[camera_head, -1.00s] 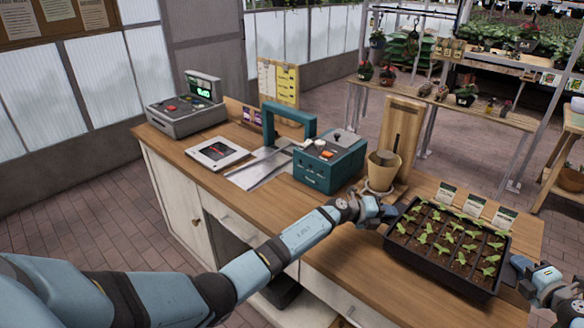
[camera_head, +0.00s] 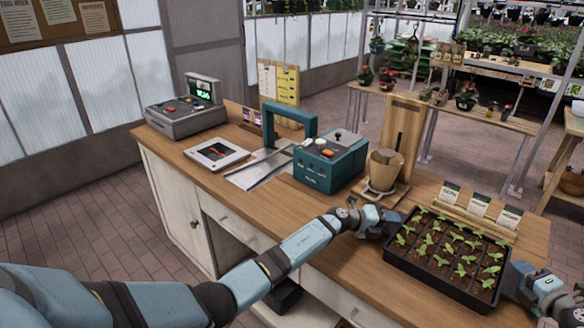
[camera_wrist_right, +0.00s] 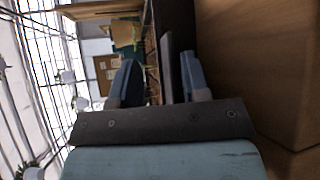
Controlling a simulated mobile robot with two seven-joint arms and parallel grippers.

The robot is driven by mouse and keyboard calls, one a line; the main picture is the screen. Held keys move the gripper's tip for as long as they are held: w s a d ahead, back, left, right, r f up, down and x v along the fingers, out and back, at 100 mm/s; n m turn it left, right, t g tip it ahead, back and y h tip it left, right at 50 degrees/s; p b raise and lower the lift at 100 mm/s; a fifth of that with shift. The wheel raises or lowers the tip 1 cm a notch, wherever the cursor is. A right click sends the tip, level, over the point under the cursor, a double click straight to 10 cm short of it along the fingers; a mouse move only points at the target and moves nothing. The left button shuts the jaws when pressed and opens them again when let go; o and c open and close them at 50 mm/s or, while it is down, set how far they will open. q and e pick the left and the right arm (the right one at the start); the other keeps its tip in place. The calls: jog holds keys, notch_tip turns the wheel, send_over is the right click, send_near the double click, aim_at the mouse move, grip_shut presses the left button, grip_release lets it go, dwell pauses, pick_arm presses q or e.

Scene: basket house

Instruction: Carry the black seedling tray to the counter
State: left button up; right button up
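The black seedling tray (camera_head: 434,276), full of small green seedlings, is level over the right end of the wooden counter (camera_head: 345,243) and appears to rest on it. My left gripper (camera_head: 387,223) is at the tray's left edge; its fingers are too small to read. My right gripper (camera_head: 514,273) is at the tray's right edge. In the right wrist view, its two fingers (camera_wrist_right: 158,82) stand apart, with a dark strip, probably the tray's rim, near the right finger and a gap beside the left one.
Seed packets in a wooden holder (camera_head: 466,220) stand just behind the tray. A plant pot on a stand (camera_head: 383,170), a teal machine (camera_head: 327,167), a tablet (camera_head: 216,154) and a grey register (camera_head: 180,112) occupy the counter further left. The counter's front strip is bare.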

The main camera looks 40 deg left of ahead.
pick_arm(q)
jog(key=shift+a, duration=0.15)
pick_arm(e)
jog(key=shift+d, duration=0.1)
pick_arm(q)
jog(key=shift+s+a, duration=0.25)
jog(key=shift+a, duration=0.05)
pick_arm(e)
jog(key=shift+f, duration=0.1)
pick_arm(q)
jog(key=v, duration=1.1)
jog(key=shift+d, duration=0.1)
jog(key=shift+s, duration=0.15)
pick_arm(e)
jog(key=shift+s+d, duration=0.15)
jog(key=shift+d, duration=0.05)
jog(key=v, duration=1.1)
jog(key=shift+s, duration=0.25)
